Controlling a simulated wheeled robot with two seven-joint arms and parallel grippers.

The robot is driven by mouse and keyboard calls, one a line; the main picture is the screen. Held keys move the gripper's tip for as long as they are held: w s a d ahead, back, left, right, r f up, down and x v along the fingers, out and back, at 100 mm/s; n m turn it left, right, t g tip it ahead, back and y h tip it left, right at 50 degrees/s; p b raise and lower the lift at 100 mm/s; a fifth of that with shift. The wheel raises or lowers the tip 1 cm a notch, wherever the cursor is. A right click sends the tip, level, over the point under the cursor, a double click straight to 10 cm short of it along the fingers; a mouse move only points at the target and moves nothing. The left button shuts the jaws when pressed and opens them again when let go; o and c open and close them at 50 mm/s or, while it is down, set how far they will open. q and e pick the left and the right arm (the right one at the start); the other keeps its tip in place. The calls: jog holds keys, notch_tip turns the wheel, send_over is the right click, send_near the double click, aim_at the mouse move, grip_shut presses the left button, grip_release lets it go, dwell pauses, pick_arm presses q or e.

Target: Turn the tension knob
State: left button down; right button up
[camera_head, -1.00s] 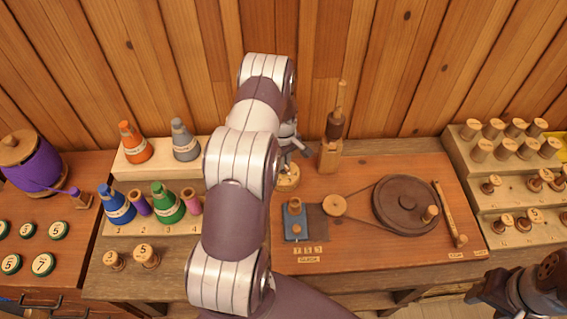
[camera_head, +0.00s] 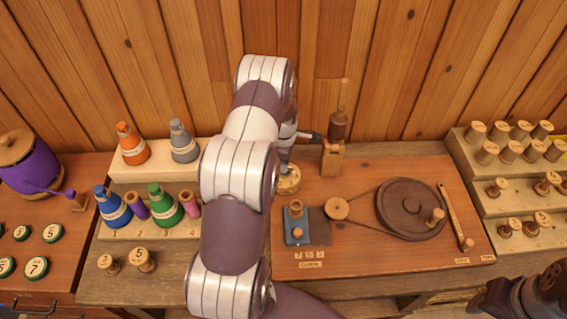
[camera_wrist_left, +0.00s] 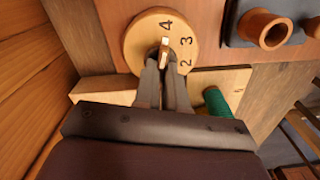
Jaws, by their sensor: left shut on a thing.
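The tension knob is a round light-wood dial (camera_wrist_left: 138,38) with the numbers 2, 3 and 4 showing in the left wrist view. A narrow raised grip with a pale top stands at its middle. My left gripper (camera_wrist_left: 164,62) is shut on this grip, its two grey fingers on either side. In the head view the knob (camera_head: 290,183) sits at the back left of the winding bench, partly hidden by my left arm and gripper (camera_head: 284,166). My right gripper (camera_head: 490,300) is only partly in view at the bottom right corner, and its fingers are unclear.
A wooden post (camera_head: 332,160) stands just right of the knob. A blue block with a spool (camera_head: 295,224) lies in front, and a large dark wheel (camera_head: 400,200) is to the right. Coloured cones and spools stand left, partly behind my arm. A plank wall rises behind.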

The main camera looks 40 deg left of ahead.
dwell(0.6)
pick_arm(q)
jog(key=c, duration=1.2)
grip_release()
notch_tip(320, 180, up, 13)
jog(key=b, duration=0.2)
jog(key=shift+f, duration=0.1)
